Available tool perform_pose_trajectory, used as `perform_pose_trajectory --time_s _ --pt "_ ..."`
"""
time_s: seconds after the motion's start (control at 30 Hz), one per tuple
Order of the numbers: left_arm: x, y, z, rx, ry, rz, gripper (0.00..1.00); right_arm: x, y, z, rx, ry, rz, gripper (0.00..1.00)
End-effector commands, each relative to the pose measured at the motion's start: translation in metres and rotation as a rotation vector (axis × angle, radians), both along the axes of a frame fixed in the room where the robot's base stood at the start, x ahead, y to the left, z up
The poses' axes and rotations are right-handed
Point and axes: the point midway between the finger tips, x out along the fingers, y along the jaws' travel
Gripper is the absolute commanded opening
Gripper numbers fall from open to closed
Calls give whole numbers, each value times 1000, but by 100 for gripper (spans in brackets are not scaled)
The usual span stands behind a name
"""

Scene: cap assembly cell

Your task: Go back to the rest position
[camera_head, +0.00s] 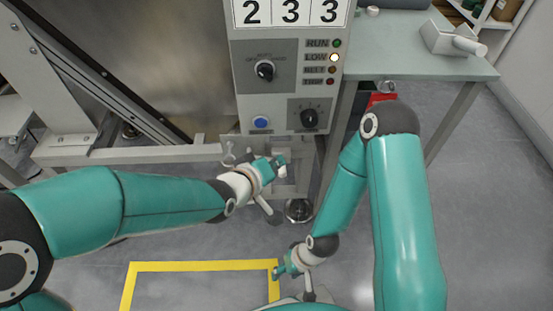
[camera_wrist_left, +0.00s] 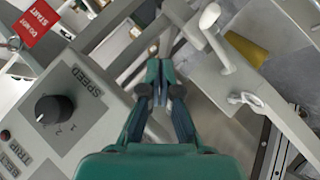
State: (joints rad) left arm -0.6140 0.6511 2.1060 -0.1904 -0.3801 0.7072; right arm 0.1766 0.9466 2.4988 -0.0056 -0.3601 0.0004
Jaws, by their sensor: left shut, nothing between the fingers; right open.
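My left gripper (camera_head: 280,165) is in front of the machine's lower frame, just below the control panel (camera_head: 265,92). In the left wrist view its fingers (camera_wrist_left: 160,72) are together with nothing between them. My right gripper (camera_head: 281,270) hangs low near the corner of the yellow floor marking, its fingers small in the picture. It is open and holds nothing that I can see. Both grippers look clear of the panel's knobs and button.
The panel has a blue button (camera_head: 261,122), a selector knob (camera_head: 265,70) and a speed knob (camera_head: 309,118); the LOW lamp (camera_head: 334,57) is lit. A pale lever (camera_wrist_left: 210,17) and a red tag (camera_wrist_left: 35,23) show in the wrist view. A table (camera_head: 440,68) stands right. Yellow tape (camera_head: 200,266) marks open floor.

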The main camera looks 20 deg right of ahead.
Motion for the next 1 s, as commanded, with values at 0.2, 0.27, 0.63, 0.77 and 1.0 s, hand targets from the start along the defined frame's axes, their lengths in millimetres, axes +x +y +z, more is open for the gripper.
perform_pose_trajectory --time_s 0.2,0.27,0.63,0.77,1.0 --pt "0 1 0 -1 0 1 0 0 0 0 0 0 0 50" --pt "0 1 0 -1 0 1 0 0 0 0 0 0 0 50" --pt "15 21 -11 3 22 47 0 0 0 0 0 0 0 50" --pt "37 65 -46 23 92 141 0 0 0 0 0 0 0 50" --pt "18 186 -168 107 373 355 0 0 0 0 0 0 0 50"
